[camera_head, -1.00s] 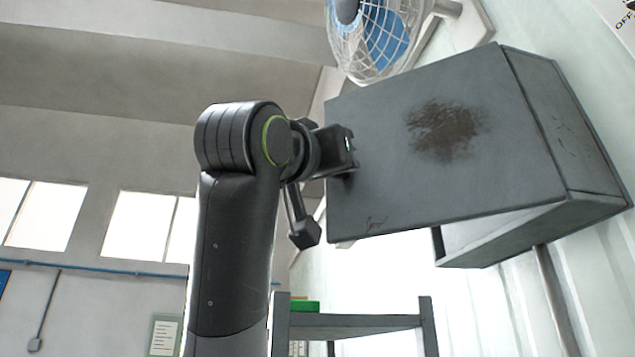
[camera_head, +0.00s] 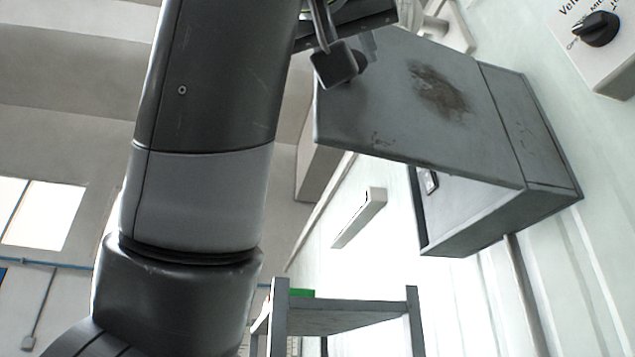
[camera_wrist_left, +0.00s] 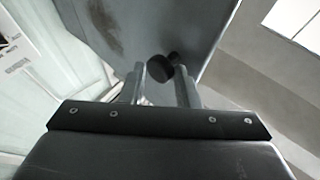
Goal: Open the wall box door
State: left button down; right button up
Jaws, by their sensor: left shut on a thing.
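The grey wall box (camera_head: 465,220) hangs on the pale wall at the right. Its door (camera_head: 390,110), grey with a brown rust stain, stands open at an angle, and part of the box's inside shows below it. My left gripper (camera_head: 352,60) is at the door's far left edge, partly hidden by my arm. In the left wrist view a dark round knob (camera_wrist_left: 160,66) on the door (camera_wrist_left: 130,30) sits between the two fingers of my left gripper (camera_wrist_left: 160,85), which is shut on it. My right gripper is not in view.
A control panel with a black rotary knob (camera_head: 597,29) is on the wall at the upper right. A grey shelf frame (camera_head: 345,320) stands below the box. A metal pipe (camera_head: 525,290) runs down from the box. The space left of the door is taken by my arm.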

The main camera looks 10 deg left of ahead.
pick_arm(q)
jog(key=shift+s+d, duration=1.05)
jog(key=shift+s, duration=0.2)
jog(key=c, duration=1.4)
grip_release()
jog(key=o, duration=0.3)
jog(key=shift+w+d, duration=0.2)
jog(key=shift+d, duration=0.25)
jog(key=shift+a, duration=0.15)
